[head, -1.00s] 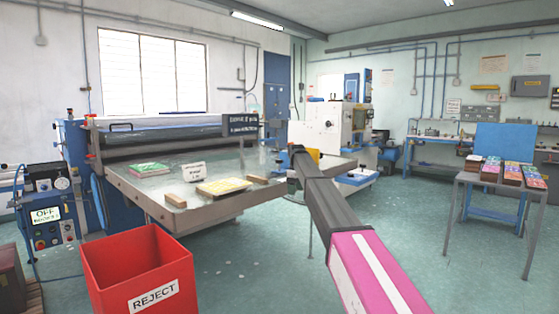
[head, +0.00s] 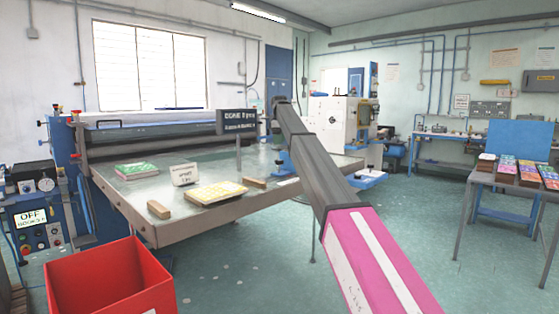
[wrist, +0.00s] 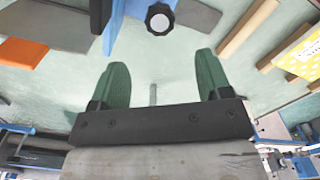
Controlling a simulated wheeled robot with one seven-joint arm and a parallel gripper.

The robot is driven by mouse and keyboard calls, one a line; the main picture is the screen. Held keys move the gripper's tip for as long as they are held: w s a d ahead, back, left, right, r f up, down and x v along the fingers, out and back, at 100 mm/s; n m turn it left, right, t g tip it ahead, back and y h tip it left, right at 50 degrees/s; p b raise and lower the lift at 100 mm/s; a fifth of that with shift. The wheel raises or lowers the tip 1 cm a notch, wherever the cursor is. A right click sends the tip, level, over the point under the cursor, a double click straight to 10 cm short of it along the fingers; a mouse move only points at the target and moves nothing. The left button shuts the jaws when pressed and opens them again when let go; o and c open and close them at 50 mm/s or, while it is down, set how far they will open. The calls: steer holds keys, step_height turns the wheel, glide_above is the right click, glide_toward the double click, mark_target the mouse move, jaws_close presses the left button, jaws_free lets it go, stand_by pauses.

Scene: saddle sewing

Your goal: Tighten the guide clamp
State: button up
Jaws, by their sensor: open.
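In the wrist view, a black lobed knob with a pale centre (wrist: 160,19) sits at the end of a blue block (wrist: 128,8) near the top edge; I take these to be the guide clamp. My gripper (wrist: 161,62) has two green fingers spread apart, with nothing between them. The knob lies beyond the fingertips, roughly in line with the gap, and is apart from them. In the head view, a small blue piece (head: 284,162) on the table beside my arm may be the same clamp. My gripper is hidden there behind my arm.
The metal table (head: 215,169) carries a yellow-topped stack (head: 216,193), green-topped sheets (head: 143,170), a white card (head: 184,174) and wooden blocks (head: 158,209). A dark sign (head: 250,121) stands near my arm. A red bin (head: 108,281) is at front left.

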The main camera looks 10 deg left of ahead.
step_height(320, 180, down, 10)
steer(key=shift+r, duration=0.1)
stand_by(0.4)
steer(key=c, duration=0.9)
